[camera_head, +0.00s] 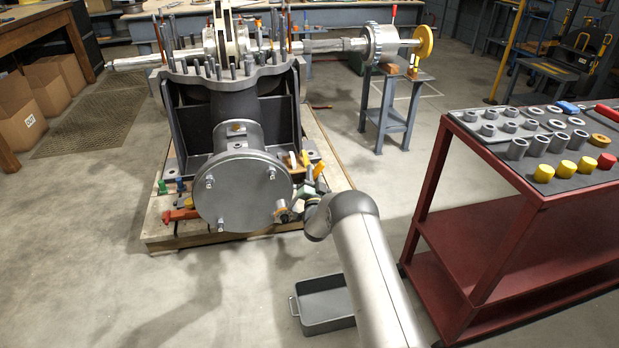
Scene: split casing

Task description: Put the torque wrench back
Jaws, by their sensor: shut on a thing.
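My gripper (299,200) is low beside the round grey end cover (243,192) of the casing, at its lower right edge. It is shut on a slim tool that seems to be the torque wrench. The tool is small, mostly hidden by my gripper and wrist, and cannot be made out clearly. I cannot tell whether it touches the cover or the pallet. The casing's lower half (232,105) stands open behind, with upright studs around its flange.
The casing stands on a wooden pallet (160,238) with coloured tools near its front corners. A grey bin (325,322) lies on the floor beside my arm. A red cart (480,215) with rings, sleeves and yellow caps stands at right.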

